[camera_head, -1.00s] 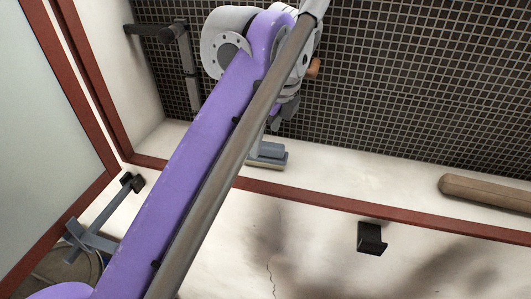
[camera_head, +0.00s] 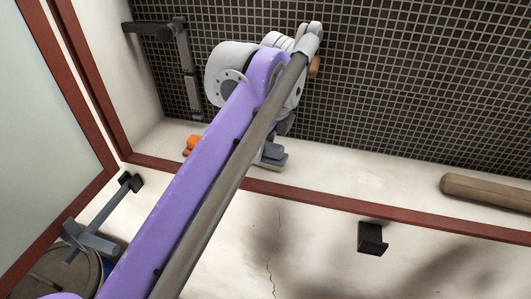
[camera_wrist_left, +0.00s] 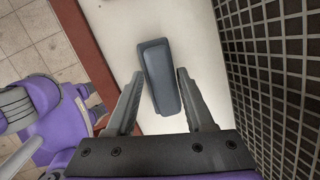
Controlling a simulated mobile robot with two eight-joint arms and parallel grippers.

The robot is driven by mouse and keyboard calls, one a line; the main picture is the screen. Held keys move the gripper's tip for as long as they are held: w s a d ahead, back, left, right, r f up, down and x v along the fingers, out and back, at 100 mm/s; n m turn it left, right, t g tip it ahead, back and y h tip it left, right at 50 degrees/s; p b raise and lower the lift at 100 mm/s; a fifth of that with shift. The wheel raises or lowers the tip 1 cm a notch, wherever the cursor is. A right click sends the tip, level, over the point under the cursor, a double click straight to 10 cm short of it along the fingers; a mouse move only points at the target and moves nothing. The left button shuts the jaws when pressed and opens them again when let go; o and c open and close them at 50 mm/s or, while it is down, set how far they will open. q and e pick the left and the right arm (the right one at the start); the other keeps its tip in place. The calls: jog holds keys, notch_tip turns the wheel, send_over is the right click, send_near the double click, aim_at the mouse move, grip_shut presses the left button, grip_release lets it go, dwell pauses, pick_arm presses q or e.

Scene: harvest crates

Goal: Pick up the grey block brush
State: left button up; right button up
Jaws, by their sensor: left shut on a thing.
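The grey block brush (camera_head: 274,157) lies on the white ledge, just right of my left arm in the head view, with a pale strip along its underside. The arm hides part of it. In the left wrist view the brush (camera_wrist_left: 162,82) shows as a dark blue-grey block, slightly tilted, between the two fingers of my left gripper (camera_wrist_left: 160,75). The left gripper is shut on it, and I see no clear gap between brush and ledge. In the head view my arm mostly hides the fingers. My right gripper is not in view.
A dark grid panel (camera_head: 400,90) stands behind the ledge, and a red-brown edge strip (camera_head: 340,203) runs along its front. A wooden rod (camera_head: 488,193) lies at right. An orange thing (camera_head: 190,145) is left of my arm. A black bracket (camera_head: 372,238) is in front.

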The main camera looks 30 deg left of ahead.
pick_arm(q)
grip_shut()
jog(key=shift+s+r, duration=0.15)
jog(key=shift+r, duration=0.4)
notch_tip(320, 180, up, 6)
jog(key=shift+f, duration=0.2)
jog(key=s+d+b, duration=0.1)
jog(key=s+d, duration=0.1)
jog(key=s, duration=0.7)
jog(key=s+d+b, duration=0.1)
jog(key=s+d, duration=0.1)
jog(key=s, duration=0.8)
jog(key=shift+d+r, duration=0.15)
jog(key=shift+d, duration=0.15)
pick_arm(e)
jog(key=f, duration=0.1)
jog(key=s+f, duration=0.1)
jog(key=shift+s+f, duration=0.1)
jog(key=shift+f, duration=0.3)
